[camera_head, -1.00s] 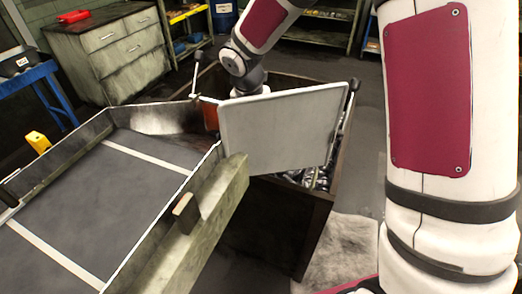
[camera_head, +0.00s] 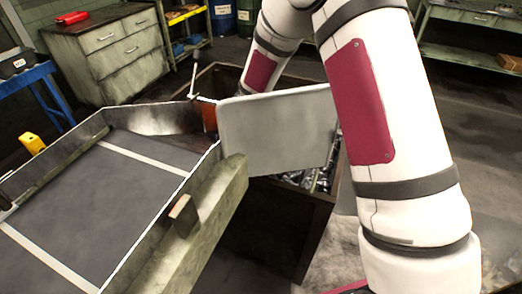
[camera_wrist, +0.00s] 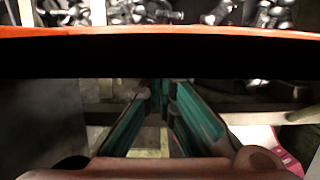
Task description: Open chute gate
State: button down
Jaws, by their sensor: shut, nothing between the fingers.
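The chute (camera_head: 95,195) is a wide grey sloped tray at the left in the head view. A plain pale grey plate (camera_head: 275,130), which looks like the chute gate, stands raised across its lower end. My gripper is hidden in the head view, behind the plate and my arm. In the wrist view my gripper (camera_wrist: 165,86) shows its two teal fingers converging, shut and empty. An orange-red edge (camera_wrist: 160,33) with a dark band under it crosses the wrist view just beyond the fingertips. I cannot tell whether the fingers touch it.
A dark bin (camera_head: 275,220) holding metal bolts (camera_head: 318,180) stands under the plate; bolts also show at the top of the wrist view (camera_wrist: 150,12). A thin lever (camera_head: 195,75) rises at the chute's far corner. A drawer cabinet (camera_head: 110,55) stands behind. Open floor lies right.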

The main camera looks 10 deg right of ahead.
jog(key=shift+d, duration=0.1)
jog(key=shift+w+d, duration=0.15)
jog(key=shift+w, duration=0.15)
